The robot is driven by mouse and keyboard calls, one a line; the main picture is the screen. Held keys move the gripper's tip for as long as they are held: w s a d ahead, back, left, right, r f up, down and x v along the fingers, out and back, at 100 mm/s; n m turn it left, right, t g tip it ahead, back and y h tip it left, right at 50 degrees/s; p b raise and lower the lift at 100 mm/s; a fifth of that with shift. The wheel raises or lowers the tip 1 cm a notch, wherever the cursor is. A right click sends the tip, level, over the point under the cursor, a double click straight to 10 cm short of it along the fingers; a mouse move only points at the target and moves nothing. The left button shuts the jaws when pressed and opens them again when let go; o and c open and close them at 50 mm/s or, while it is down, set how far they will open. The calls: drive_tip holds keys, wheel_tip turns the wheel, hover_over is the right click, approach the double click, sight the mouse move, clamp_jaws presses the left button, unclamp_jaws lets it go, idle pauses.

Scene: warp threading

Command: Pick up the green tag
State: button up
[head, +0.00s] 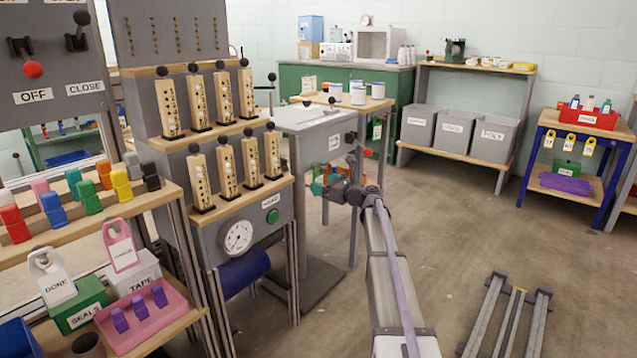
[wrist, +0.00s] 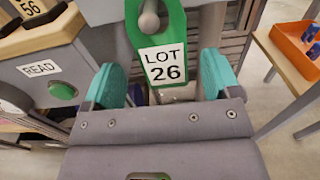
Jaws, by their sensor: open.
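The green tag (wrist: 174,32), with a white label reading LOT 26, hangs from a grey peg through its top hole in the wrist view. My gripper (wrist: 160,84) is open, with one teal finger on each side of the tag's lower part. Clear gaps show between the tag and both fingers, and the tag's lower end sits between them in the picture. How deep it lies between the fingers I cannot tell. In the head view my gripper (head: 322,187) is beside the grey machine, small and partly hidden by my own arm; the tag is hard to make out there.
The grey rack of wooden bobbin blocks (head: 227,166) stands left of my gripper. A green button (wrist: 63,90) under a READ label is close on the left in the wrist view. An orange tray (wrist: 297,47) is at right. Open floor (head: 470,230) lies to the right.

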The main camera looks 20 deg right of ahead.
sight(319, 178)
drive_tip(key=x, duration=0.5)
drive_tip(key=shift+w+d, duration=0.1)
drive_tip(key=shift+w, duration=0.05)
drive_tip(key=c, duration=1)
drive_tip(key=shift+r+p, duration=0.55)
drive_tip(key=v, duration=1.8)
drive_tip(key=shift+f, duration=0.25)
